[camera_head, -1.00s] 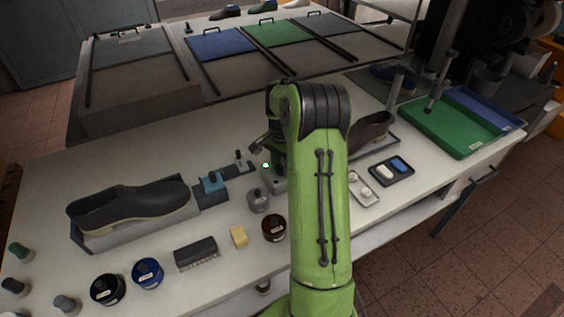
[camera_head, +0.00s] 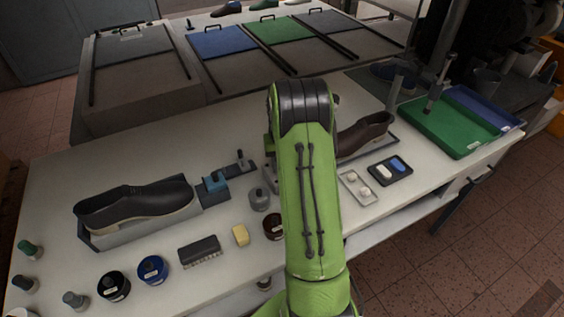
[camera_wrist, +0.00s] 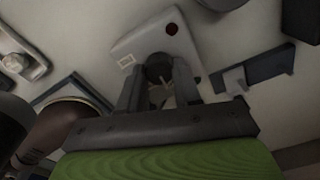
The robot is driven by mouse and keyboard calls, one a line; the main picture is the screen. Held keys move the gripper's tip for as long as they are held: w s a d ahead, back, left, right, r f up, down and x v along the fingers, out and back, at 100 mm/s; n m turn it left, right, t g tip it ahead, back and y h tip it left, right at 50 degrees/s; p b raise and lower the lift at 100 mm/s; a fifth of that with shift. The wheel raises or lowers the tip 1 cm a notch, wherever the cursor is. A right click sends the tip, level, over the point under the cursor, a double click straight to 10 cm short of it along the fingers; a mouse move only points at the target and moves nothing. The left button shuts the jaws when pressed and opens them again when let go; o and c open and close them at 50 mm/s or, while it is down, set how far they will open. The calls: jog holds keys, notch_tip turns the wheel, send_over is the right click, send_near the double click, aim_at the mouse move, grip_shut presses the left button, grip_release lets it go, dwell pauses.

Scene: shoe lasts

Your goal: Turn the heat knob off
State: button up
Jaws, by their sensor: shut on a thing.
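The heat knob (camera_wrist: 158,66) is a dark round knob on a pale grey box (camera_wrist: 128,45) in the wrist view. The box has a small dark red light (camera_wrist: 171,29) and a white label. My gripper (camera_wrist: 158,76) has its two fingers on either side of the knob and is shut on it. The fingers hide part of the knob, so its pointing direction cannot be told. In the head view my arm hides the knob, the gripper and most of the box.
A dark shoe on a grey stand (camera_head: 135,208) is at the left. Another brown shoe (camera_head: 366,133) is right of my arm. A grey weight (camera_head: 259,199), a yellow block (camera_head: 240,235), a brush (camera_head: 199,252) and round tins stand in front. A green tray (camera_head: 440,125) is at the right.

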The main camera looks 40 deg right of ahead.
jog(key=shift+n, duration=0.5)
jog(key=o, duration=1.1)
jog(key=shift+c, duration=0.2)
notch_tip(320, 180, up, 16)
jog(key=p, duration=0.3)
jog(key=shift+f, duration=0.15)
